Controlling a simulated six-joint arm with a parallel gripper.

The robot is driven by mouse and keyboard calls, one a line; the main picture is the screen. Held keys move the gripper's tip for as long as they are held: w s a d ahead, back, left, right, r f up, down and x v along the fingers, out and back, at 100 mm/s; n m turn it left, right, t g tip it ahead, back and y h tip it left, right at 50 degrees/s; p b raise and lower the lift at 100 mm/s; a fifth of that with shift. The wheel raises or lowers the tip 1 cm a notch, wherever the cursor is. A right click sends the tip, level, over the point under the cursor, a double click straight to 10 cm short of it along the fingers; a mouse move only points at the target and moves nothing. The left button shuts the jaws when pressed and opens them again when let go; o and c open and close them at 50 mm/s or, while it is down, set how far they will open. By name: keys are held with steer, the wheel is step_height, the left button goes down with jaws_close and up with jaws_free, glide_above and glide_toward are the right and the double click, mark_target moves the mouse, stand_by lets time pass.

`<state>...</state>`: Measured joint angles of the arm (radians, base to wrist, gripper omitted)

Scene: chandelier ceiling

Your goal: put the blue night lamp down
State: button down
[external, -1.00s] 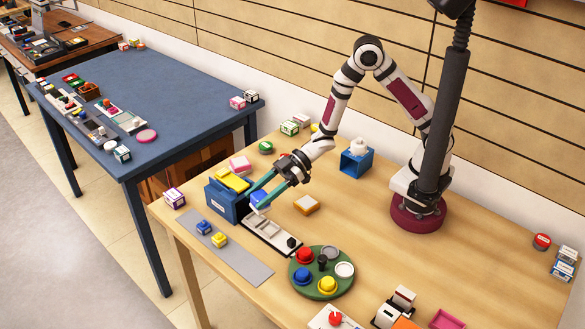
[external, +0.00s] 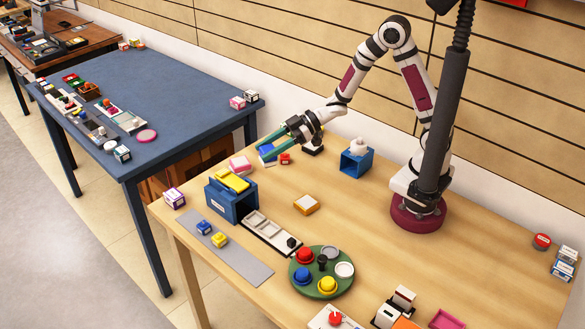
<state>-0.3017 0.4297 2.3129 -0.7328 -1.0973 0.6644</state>
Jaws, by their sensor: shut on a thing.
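My gripper (external: 262,153) has teal fingers and is shut on a small blue and white thing, which I take to be the blue night lamp (external: 267,150). The fingers hide part of it. They are over the back left part of the wooden table, behind the blue open-sided box (external: 222,205) with a yellow piece (external: 232,182) on top. I cannot tell whether the lamp touches the table.
A pink and white block (external: 240,164) is left of the gripper, and a small red block (external: 285,158) is close on its right. A blue box with a white top piece (external: 355,163) stands further right. A white-and-orange block (external: 306,204) lies mid-table, with bare wood around it.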

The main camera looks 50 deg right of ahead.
steer(key=w+d+m+t+h, duration=0.1)
steer(key=w+d+m+t, duration=0.1)
steer(key=d, duration=0.7)
steer(key=w+d+m+t+h, duration=0.2)
steer(key=w+d, duration=0.1)
steer(key=d, duration=0.5)
steer(key=a+f, duration=1.1)
steer(key=shift+w+a+f, duration=0.15)
steer(key=shift+a+f, duration=0.2)
steer(key=shift+f, duration=0.05)
step_height(320, 180, down, 4)
steer(key=shift+a+f, duration=0.1)
steer(key=shift+a, duration=0.05)
steer(key=shift+f, duration=0.15)
